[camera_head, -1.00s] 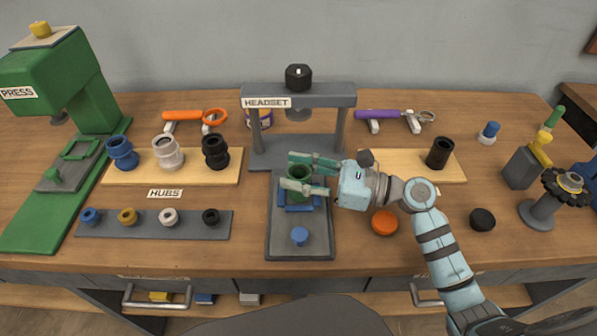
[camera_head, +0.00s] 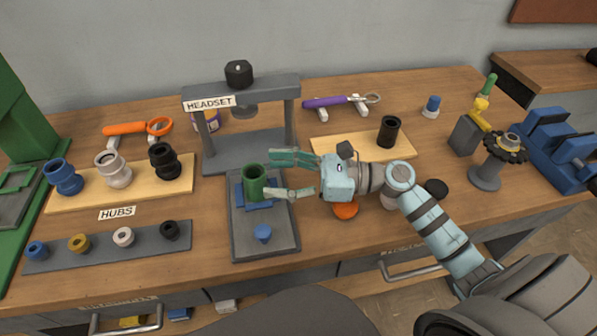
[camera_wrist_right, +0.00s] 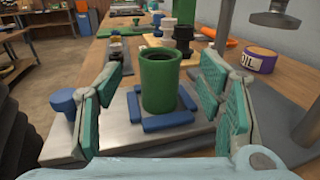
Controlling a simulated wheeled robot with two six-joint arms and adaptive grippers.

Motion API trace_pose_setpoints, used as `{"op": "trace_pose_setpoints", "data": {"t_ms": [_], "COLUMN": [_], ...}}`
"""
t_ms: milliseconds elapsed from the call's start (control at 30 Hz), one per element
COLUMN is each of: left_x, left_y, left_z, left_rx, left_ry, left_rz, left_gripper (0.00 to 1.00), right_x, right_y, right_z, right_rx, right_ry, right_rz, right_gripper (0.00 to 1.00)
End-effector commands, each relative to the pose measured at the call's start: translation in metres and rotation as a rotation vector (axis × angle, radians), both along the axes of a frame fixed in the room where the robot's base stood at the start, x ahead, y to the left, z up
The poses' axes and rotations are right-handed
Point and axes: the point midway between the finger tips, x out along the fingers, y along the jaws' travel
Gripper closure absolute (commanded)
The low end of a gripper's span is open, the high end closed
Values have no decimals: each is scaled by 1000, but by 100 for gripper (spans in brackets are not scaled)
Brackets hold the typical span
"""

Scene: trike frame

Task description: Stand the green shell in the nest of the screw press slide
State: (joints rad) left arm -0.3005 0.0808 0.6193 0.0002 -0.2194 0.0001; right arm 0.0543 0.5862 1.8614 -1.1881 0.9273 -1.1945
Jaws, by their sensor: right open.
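The green shell (camera_head: 254,183) stands upright among the blue blocks of the nest (camera_head: 262,203) on the grey slide (camera_head: 278,240) of the screw press labelled HEADSET (camera_head: 251,150). In the right wrist view the green shell (camera_wrist_right: 158,80) stands between the blue nest blocks (camera_wrist_right: 167,125). In the wrist view the open fingers (camera_wrist_right: 160,95) lie on either side with gaps to the shell. My left gripper is not in view.
A blue knob (camera_head: 263,233) stands at the slide's front. A black shell (camera_head: 389,131) stands on a wooden board (camera_head: 330,148) to the right. An orange disc (camera_head: 346,210) lies under my right wrist.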

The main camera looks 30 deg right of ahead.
Motion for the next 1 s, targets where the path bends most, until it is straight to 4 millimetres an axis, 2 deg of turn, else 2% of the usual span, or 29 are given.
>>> {"op": "trace_pose_setpoints", "data": {"t_ms": [33, 133, 300, 867, 1000], "left_x": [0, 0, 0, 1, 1], "left_y": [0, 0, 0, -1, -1], "left_z": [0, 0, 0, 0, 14], "left_rx": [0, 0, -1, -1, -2], "left_ry": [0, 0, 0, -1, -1], "left_rz": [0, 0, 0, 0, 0], "left_gripper": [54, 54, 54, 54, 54], "right_x": [-7, -20, -33, -34, -34], "right_y": [-13, -36, -58, -60, -60], "right_z": [-2, -1, 0, 1, 15], "right_rx": [-9, -9, -4, 0, 0], "right_ry": [6, 6, 0, -1, -1], "right_rz": [0, 0, 2, 0, 0], "right_gripper": [38, 38, 38, 38, 38]}}
